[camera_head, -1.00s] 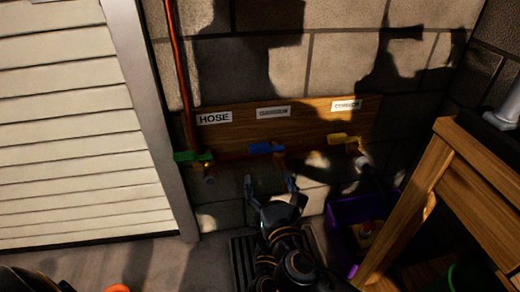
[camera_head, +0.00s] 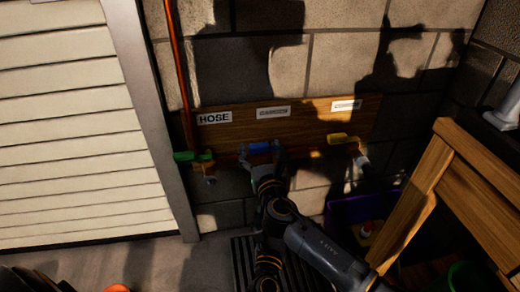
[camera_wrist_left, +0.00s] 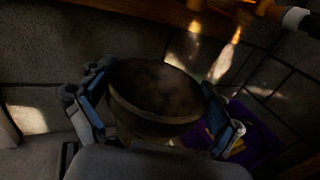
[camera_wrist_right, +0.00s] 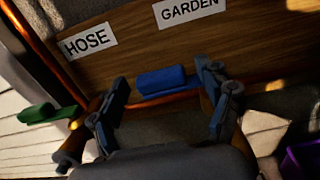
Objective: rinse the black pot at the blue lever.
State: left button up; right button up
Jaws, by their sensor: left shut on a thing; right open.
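The black pot (camera_wrist_left: 155,92), dark and round with a brownish rim, sits between the fingers of my left gripper (camera_wrist_left: 158,98) in the left wrist view. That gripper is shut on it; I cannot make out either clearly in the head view. The blue lever (camera_head: 260,147) is on the middle tap, below the GARDEN label (camera_wrist_right: 188,8). My right gripper (camera_head: 262,154) is open, with its fingertips on either side of the lever. In the right wrist view the lever (camera_wrist_right: 162,81) shows between the spread fingers; I cannot tell whether they touch it.
A green lever (camera_head: 190,156) under the HOSE label (camera_head: 214,118) is at the left, and a yellow lever (camera_head: 342,139) at the right. A purple crate (camera_head: 347,210) stands on the floor by the wooden bench (camera_head: 425,180). A dark floor grate (camera_head: 242,258) lies below.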

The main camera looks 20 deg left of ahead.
grip_shut()
jog(key=shift+s+d+n+g+y, duration=0.15)
jog(key=shift+d+n+g+y, duration=0.35)
jog(key=shift+n+g+y, duration=0.3)
jog(key=shift+s+d+n+g+y, duration=0.15)
jog(key=shift+s+n+g+y, duration=0.05)
jog(key=shift+n+g+y, duration=0.35)
jog(key=shift+s+d+n+g+y, duration=0.15)
jog(key=shift+n+g+y, duration=0.25)
jog(key=shift+y, duration=0.25)
grip_release()
jog(key=shift+a, duration=0.1)
